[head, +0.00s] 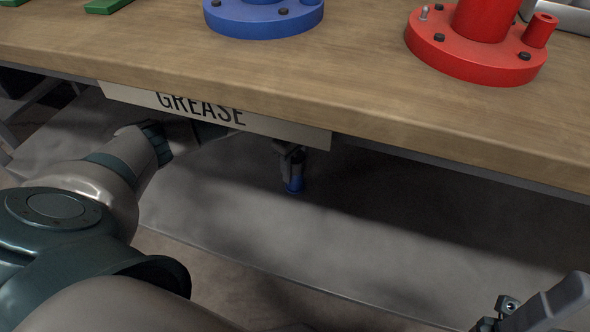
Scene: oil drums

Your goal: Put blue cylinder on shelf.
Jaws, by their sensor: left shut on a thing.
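The blue cylinder (295,185) shows as a small blue piece below the tabletop's front edge, at the middle of the head view. My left gripper (292,168) is shut on it, its fingers around the upper part. The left arm reaches in from the left and passes behind the GREASE sign, which hides part of it. A flat grey surface (350,240) lies below the tabletop, beneath the cylinder; it looks like a low shelf. I cannot tell whether the cylinder touches it. My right gripper (508,305) is partly in view at the bottom right; its jaws are unclear.
The wooden tabletop (330,75) overhangs the grey surface. A GREASE sign (200,110) hangs at its front edge. A blue flanged base (262,20), a red one (470,55) and green pieces (108,6) stand on top. The grey surface right of the cylinder is clear.

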